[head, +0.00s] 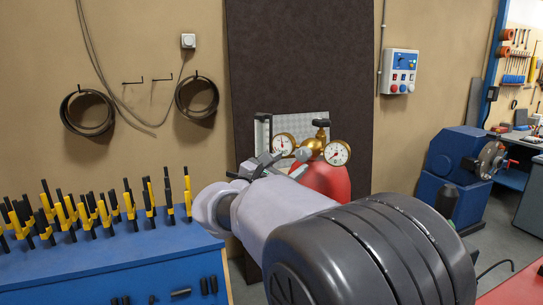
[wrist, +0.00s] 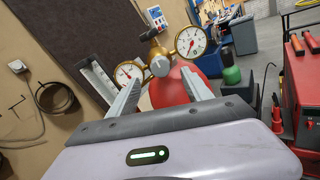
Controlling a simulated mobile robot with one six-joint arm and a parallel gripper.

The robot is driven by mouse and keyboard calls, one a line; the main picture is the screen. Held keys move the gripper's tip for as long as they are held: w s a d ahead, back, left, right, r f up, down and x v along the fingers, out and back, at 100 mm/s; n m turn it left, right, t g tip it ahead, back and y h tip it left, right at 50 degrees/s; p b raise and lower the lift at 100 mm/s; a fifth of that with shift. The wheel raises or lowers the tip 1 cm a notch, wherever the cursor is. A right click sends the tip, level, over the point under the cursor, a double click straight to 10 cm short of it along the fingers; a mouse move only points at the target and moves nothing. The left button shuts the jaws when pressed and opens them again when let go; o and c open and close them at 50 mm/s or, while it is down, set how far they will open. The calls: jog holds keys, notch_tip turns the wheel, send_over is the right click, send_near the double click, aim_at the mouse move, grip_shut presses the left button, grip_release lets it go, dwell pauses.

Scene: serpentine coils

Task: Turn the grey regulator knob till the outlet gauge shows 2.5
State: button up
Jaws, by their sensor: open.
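The grey regulator knob (head: 303,154) sits on the front of a brass regulator between two round white gauges. In the wrist view the knob (wrist: 160,66) appears between the tips of my open gripper (wrist: 161,76); I cannot tell whether either finger touches it. The left gauge (wrist: 128,74) and the right gauge (wrist: 190,42) both face me. Their numbers are too small to read, and I cannot tell which is the outlet gauge. In the head view my gripper (head: 285,164) is just left of the knob, partly behind my arm.
A red cylinder (head: 330,180) stands under the regulator. A dark-topped valve handle (head: 321,123) rises above it. A flat pale upright part (wrist: 98,84) stands left of the gauges. A blue cabinet with yellow-and-black tools (head: 100,262) is at left.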

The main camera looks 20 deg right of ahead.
aim_at(301, 155)
jog(key=x, duration=0.7)
jog(key=shift+w+d, duration=0.2)
jog(key=shift+d, duration=0.05)
grip_shut()
